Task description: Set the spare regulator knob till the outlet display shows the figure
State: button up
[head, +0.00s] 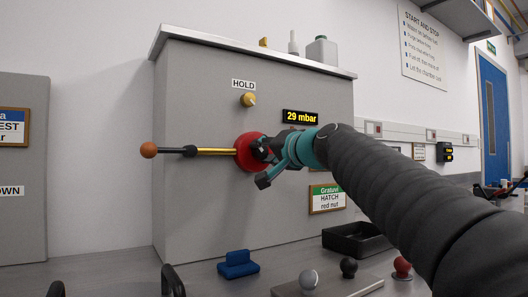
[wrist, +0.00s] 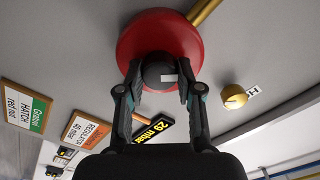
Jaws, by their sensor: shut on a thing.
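My gripper (head: 262,155) is at the grey cabinet's front. In the wrist view my gripper (wrist: 160,88) is shut on a black knob (wrist: 158,70) with a white mark, in front of a round red disc (wrist: 140,35). The fingers hide the knob's sides. In the head view the red disc (head: 243,152) shows and my gripper covers most of the knob. The yellow-lettered display (head: 300,117) reads 29 mbar; it also shows upside down in the wrist view (wrist: 153,131). An orange-topped sign (wrist: 87,132) there appears to read REGULATOR 40 mbar.
A brass bar (head: 215,151) with an orange ball runs left from the disc. A brass knob (head: 248,100) sits under a HOLD label. A HATCH red nut sign (head: 326,198) is lower right. A black tray (head: 357,240) and blue block (head: 238,264) are on the bench below.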

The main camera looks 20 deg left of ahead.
jog(key=o, duration=1.2)
jog(key=shift+c, duration=0.2)
jog(key=v, duration=1.2)
